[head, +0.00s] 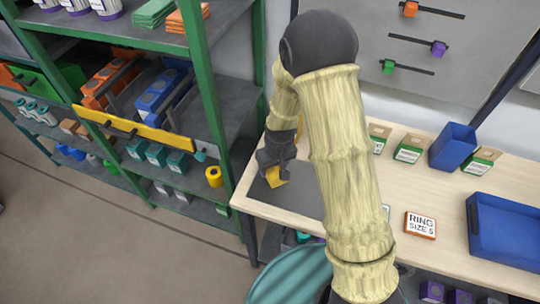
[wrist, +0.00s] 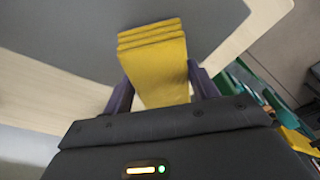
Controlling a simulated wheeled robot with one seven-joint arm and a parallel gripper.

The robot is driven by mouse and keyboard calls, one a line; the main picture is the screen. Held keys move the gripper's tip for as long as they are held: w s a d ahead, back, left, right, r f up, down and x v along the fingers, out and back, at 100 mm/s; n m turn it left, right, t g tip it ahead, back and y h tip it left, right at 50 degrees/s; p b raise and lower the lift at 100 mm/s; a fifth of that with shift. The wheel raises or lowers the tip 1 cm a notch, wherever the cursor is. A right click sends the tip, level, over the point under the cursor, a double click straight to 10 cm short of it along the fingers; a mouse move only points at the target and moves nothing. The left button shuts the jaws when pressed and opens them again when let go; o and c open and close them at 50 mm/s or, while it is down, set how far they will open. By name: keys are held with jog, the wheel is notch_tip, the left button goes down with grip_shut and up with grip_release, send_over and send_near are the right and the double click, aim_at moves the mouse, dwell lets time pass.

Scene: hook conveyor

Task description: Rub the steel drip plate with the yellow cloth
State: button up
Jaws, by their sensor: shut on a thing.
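The yellow cloth (wrist: 155,65) is folded in layers and held between the fingers of my gripper (wrist: 160,85). In the head view the cloth (head: 276,177) shows below my gripper (head: 277,160), over the steel drip plate (head: 297,198). The plate is a flat dark grey sheet at the left end of the wooden bench. It also shows at the top of the wrist view (wrist: 80,28). I cannot tell whether the cloth touches the plate. My arm hides part of the bench and perhaps the plate's right side.
A blue tray (head: 505,228) and an upright blue bin (head: 453,146) stand on the bench at right. A "RING SIZE 5" sign (head: 420,225) lies nearer, and several small cartons (head: 410,149) line the back. A green-framed shelf (head: 207,75) stands close on the left.

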notch_tip(320, 180, up, 3)
jog(key=shift+s+d+f+p, duration=0.15)
jog(key=shift+f+p, duration=0.05)
jog(key=shift+p, duration=0.35)
jog(key=shift+w+r+p, duration=0.2)
jog(key=shift+r+p, duration=0.7)
jog(key=shift+r, duration=0.15)
jog(key=shift+s+r+p, duration=0.2)
jog(key=shift+r+p, duration=0.5)
jog(key=shift+r, duration=0.25)
jog(key=shift+w, duration=0.1)
